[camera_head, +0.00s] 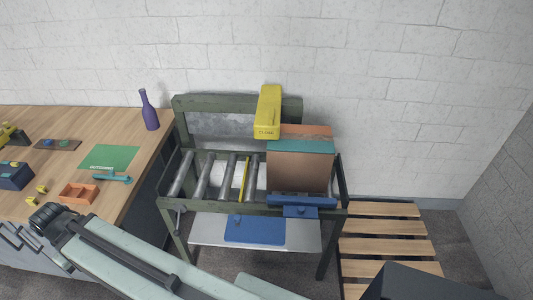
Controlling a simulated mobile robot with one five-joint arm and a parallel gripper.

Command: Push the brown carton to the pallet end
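The brown carton (299,178) stands upright on the right part of the roller conveyor (203,180), with a teal band near its top. A blue bar (301,201) lies along the conveyor's front side, in front of the carton's lower edge. The slatted wooden pallet (385,227) lies low on the floor, to the right of the conveyor. My pale green arm crosses the bottom left of the picture, apart from the carton. I cannot make out my gripper's fingers.
A yellow box-shaped part (268,111) rises behind the carton. A yellow stripe (245,180) runs between rollers left of the carton. A blue plate (255,229) lies on the lower shelf. The wooden bench (70,176) at left holds a purple bottle (149,111) and an orange tray (78,194).

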